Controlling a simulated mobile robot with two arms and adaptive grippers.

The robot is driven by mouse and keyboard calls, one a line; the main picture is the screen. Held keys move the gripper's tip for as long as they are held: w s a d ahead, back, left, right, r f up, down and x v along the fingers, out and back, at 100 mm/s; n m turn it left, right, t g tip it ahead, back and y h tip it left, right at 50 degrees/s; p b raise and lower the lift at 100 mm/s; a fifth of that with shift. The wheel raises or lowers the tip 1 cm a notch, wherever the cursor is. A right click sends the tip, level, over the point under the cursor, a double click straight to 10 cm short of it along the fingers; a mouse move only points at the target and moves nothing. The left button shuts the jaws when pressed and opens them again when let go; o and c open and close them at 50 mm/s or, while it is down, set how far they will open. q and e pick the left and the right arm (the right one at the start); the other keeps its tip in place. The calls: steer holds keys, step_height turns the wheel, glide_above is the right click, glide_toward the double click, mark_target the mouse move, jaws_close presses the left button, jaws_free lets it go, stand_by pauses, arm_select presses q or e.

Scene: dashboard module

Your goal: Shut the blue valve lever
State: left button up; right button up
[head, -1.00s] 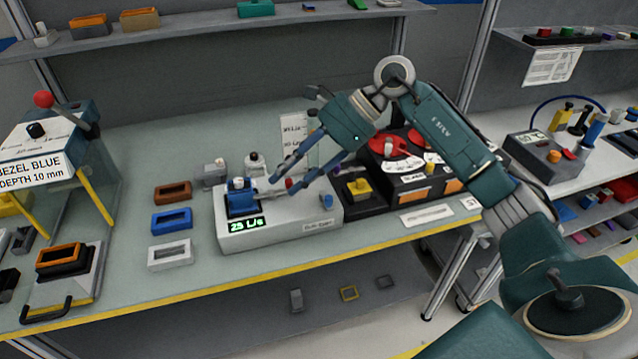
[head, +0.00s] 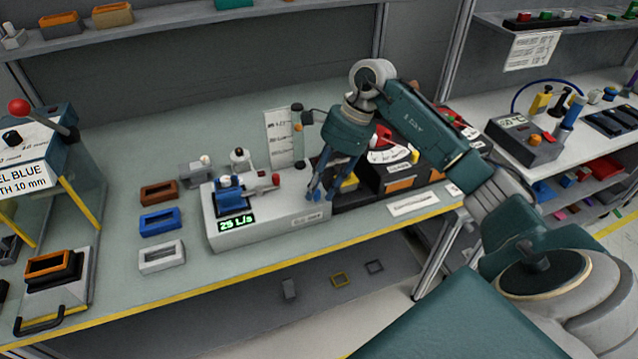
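The blue valve (head: 231,193) sits on top of a light grey box (head: 285,215) on the bench, above a green display that reads about 25 L/s. Its lever (head: 262,184) points right from the blue body and ends in a red tip (head: 276,179). My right gripper (head: 321,198) points down over the right end of the box, to the right of the red tip and apart from it. Its two fingers are apart with nothing between them. My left gripper is not in view.
Brown, blue (head: 160,221) and white bezels lie left of the box. A small white-topped fitting (head: 241,160) and an upright label card (head: 280,140) stand behind it. A dark unit with red dials (head: 382,140) stands to the right, partly behind my arm.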

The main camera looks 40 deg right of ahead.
steer(key=shift+a+f, duration=0.15)
steer(key=shift+f, duration=0.3)
steer(key=shift+c, duration=0.6)
